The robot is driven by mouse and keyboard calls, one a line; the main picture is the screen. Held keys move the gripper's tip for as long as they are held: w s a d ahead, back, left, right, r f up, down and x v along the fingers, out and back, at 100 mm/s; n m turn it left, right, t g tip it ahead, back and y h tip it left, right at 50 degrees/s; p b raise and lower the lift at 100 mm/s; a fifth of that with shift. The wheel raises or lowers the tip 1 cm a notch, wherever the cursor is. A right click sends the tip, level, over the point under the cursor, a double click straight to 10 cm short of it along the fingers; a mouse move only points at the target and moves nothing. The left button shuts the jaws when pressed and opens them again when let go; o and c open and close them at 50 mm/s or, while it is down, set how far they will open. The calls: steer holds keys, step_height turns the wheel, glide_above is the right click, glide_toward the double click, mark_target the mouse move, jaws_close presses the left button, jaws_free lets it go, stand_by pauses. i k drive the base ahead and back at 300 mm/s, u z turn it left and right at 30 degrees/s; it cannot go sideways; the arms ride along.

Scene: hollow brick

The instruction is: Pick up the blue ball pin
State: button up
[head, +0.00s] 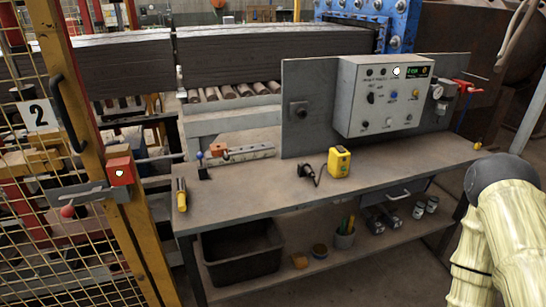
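The blue ball pin (200,156) stands upright near the left back part of the workbench top (245,190). It looks like a small blue ball on a short dark stem and base. It is small in the head view, so its fine shape is hard to tell. My arm shows at the right edge, covered in a pale ribbed sleeve, well away from the pin. My gripper is out of the picture.
A metal bar with an orange block (219,149) lies just right of the pin. A yellow-handled tool (182,195) is at the bench's left edge. A yellow device (339,162) and a control box (385,97) stand farther right. A mesh fence (62,95) rises at left.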

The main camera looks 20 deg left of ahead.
mark_target(200, 155)
steer(key=z, duration=1.7)
steer(key=k, duration=1.9)
steer(key=u, duration=2.2)
steer(key=i, duration=0.5)
steer(key=u, duration=0.1)
